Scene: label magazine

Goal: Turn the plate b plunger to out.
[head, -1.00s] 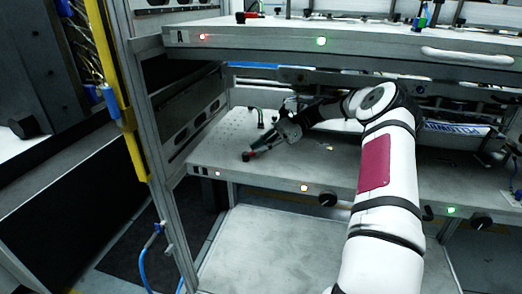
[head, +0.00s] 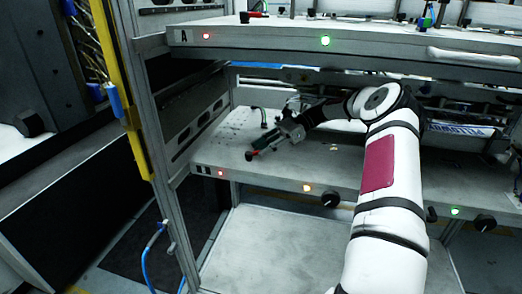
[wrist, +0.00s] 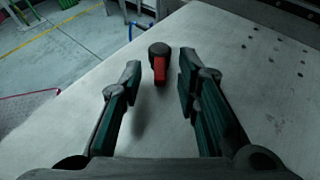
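The plate b plunger, a black round knob with a red bar, stands at the near left corner of plate b; it shows in the wrist view (wrist: 159,62) and small in the head view (head: 251,155). Plate b (head: 270,176) is the lower grey shelf marked B. My gripper (wrist: 156,80) is open, with its two fingers apart and nothing between the pads. The plunger is just beyond the fingertips, roughly centred between them. In the head view my gripper (head: 262,147) reaches low over the plate toward the plunger. Whether a finger touches it I cannot tell.
Upper plate A (head: 270,40) overhangs plate b. The front edge of plate b carries red, orange and green lights and black knobs (head: 330,199). A frame post (head: 160,190) stands at left. The plate around the plunger is clear.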

